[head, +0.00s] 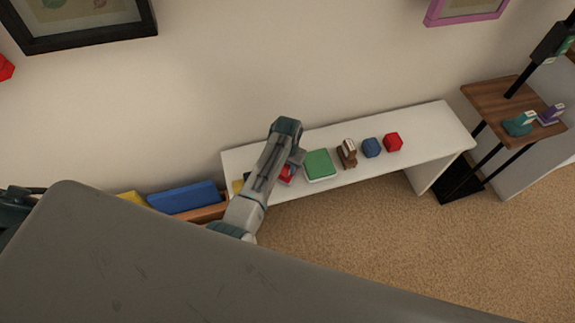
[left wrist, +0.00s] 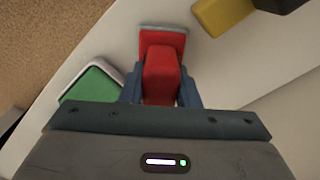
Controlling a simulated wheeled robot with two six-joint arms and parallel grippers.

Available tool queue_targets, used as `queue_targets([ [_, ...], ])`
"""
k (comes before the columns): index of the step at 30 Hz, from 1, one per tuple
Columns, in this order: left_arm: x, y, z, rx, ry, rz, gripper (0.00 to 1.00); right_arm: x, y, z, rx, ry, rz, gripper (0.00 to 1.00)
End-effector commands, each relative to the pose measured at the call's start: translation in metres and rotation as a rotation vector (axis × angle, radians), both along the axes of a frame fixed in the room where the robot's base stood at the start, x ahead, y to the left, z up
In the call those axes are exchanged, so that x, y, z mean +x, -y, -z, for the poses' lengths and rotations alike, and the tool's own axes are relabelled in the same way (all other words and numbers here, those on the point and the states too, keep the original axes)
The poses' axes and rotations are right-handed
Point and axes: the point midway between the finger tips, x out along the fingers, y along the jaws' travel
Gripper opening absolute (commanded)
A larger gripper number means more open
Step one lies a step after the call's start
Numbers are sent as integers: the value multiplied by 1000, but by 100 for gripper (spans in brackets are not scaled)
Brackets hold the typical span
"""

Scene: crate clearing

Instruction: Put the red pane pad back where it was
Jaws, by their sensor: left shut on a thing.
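The red pane pad (left wrist: 163,42) has a pale grey edge and a raised red grip block, and it shows at the top middle of the left wrist view. My left gripper (left wrist: 161,90) is shut on that grip block, one blue-grey finger on each side. In the head view the left gripper (head: 292,158) is over the left part of the white bench. Only a small red part of the pad (head: 287,177) shows beside it, and the arm hides the rest. I cannot tell whether the pad touches the bench. My right gripper is not in view.
On the white bench (head: 437,122), a green pad (head: 319,164) lies right of the gripper, then a brown item (head: 347,153), a blue block (head: 371,148) and a red block (head: 393,142). A crate (head: 207,212) with a blue piece (head: 183,196) stands left. A wooden stand (head: 490,97) is right.

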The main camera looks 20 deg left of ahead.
Motion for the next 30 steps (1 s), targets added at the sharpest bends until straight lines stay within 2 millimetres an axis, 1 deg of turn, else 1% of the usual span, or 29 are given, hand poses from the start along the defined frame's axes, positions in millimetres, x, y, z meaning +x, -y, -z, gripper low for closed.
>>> queue_targets([
  [3,1,0,2,-1,3,0,0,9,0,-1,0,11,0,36],
  [6,1,0,2,-1,3,0,0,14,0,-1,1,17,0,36],
  [11,1,0,4,0,2,0,0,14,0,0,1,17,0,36],
  [12,0,0,5,0,1,0,32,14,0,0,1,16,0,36],
  [15,0,0,5,0,1,0,50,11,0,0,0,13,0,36],
  [23,0,0,4,0,1,0,50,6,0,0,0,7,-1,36],
  [25,0,0,1,0,2,0,50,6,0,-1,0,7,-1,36],
  [28,1,0,-9,-1,3,0,50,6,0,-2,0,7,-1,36],
  [30,1,1,-21,-2,4,0,50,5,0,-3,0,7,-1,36],
])
